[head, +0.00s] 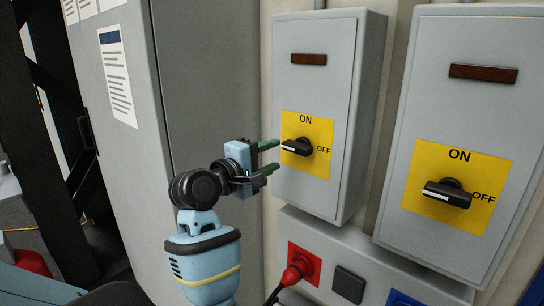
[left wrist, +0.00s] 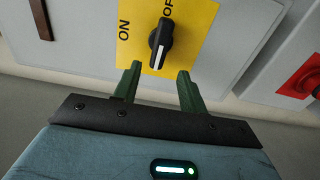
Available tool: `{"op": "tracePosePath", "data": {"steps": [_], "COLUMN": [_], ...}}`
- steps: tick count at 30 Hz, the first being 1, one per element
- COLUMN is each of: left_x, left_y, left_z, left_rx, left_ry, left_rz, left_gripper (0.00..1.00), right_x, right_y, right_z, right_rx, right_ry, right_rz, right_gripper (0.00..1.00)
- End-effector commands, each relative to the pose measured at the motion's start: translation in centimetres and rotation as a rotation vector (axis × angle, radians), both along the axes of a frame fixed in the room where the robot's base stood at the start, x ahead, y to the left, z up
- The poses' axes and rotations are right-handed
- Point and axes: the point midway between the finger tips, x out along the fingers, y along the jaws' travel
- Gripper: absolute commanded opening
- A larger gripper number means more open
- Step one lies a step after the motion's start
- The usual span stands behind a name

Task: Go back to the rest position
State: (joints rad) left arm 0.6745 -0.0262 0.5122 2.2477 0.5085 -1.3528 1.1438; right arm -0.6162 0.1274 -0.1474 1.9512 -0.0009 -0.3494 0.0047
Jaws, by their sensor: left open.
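My left gripper (head: 272,157) is open in the head view, with its green fingers pointing at the left black rotary switch (head: 297,146). In the left wrist view the open fingers (left wrist: 157,85) lie below the same switch handle (left wrist: 160,44), with nothing held between them. The handle sits on a yellow ON/OFF plate (head: 318,164) and lies roughly sideways in the head view. Whether the fingertips touch the handle is hard to tell. My right gripper is not in view.
A second grey box (head: 470,115) with a black switch (head: 447,193) stands to the right. Below, a red plug (head: 292,274) sits in a red socket, beside a dark square cover (head: 348,284). A grey cabinet (head: 205,90) with paper notices stands left of my gripper.

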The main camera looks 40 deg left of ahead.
Motion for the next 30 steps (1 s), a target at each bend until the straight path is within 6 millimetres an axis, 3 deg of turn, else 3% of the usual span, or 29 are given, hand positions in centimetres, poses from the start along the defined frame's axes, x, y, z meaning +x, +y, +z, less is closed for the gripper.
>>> {"op": "tracePosePath", "data": {"steps": [9, 11, 14, 19, 23, 26, 30], "left_x": [0.1, 0.3, 0.8, 1.1, 0.0, -1.9, -5.9], "left_y": [0.0, -0.1, -0.5, -1.8, -3.3, -4.6, -6.9], "left_z": [-0.3, -1.1, -4.1, -13.0, -20.5, -26.2, -33.9], "left_rx": [0.006, 0.026, 0.104, 0.354, 0.571, 0.736, 0.965], "left_ry": [0.004, 0.016, 0.060, 0.175, 0.258, 0.314, 0.375], "left_rz": [0.001, 0.005, 0.014, 0.018, -0.014, -0.060, -0.159], "left_gripper": [0.42, 0.42, 0.42, 0.42, 0.42, 0.42, 0.42], "right_x": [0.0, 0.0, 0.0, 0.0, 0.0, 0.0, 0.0], "right_y": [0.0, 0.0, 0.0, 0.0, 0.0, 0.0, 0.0], "right_z": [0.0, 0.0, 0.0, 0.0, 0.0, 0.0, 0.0], "right_rx": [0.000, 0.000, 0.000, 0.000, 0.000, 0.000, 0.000], "right_ry": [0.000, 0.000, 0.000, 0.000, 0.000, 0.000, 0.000], "right_rz": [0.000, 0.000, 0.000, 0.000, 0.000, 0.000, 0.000], "right_gripper": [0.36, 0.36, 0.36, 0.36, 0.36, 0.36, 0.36]}}
